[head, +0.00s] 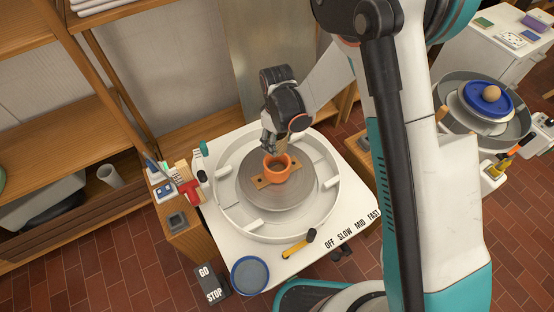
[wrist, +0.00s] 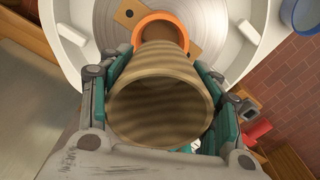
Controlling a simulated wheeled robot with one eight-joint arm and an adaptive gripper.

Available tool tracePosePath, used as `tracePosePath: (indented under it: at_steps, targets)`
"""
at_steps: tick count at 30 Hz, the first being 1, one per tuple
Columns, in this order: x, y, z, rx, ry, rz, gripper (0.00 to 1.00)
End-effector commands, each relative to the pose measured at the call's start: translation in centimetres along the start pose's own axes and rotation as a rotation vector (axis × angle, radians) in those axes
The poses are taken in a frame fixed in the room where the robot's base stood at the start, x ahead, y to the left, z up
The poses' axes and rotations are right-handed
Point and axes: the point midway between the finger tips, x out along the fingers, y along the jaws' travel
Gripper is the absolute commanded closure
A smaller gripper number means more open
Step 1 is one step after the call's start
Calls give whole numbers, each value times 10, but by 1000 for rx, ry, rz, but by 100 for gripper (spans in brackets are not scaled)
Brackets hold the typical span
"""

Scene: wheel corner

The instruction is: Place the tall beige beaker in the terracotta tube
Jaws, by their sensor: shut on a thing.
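The tall beige beaker (wrist: 160,62) has wavy brown bands and its open mouth faces the wrist camera. My gripper (wrist: 158,80) is shut on it, with a green-padded finger on either side. The orange terracotta tube (head: 278,170) stands on a tan board on the wheel in the head view. Its rim shows past the beaker's far end in the wrist view (wrist: 160,15). In the head view my gripper (head: 270,142) is just above and behind the tube. The beaker's lower end overlaps the tube's opening; I cannot tell whether it is inside or above it.
The wheel head (head: 295,195) sits inside a white splash basin (head: 325,200) with raised walls.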

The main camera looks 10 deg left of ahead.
Motion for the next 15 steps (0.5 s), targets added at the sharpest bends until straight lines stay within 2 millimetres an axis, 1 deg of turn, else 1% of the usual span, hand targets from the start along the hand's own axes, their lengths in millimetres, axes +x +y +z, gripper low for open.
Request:
tracePosePath:
  at_steps: [1,4,7,13,15]
  targets:
    - [16,0,0,0,0,0,77]
    - [33,0,0,1,0,0,77]
    - [43,0,0,1,0,0,77]
    - [53,0,0,1,0,0,77]
    - [62,0,0,1,0,0,77]
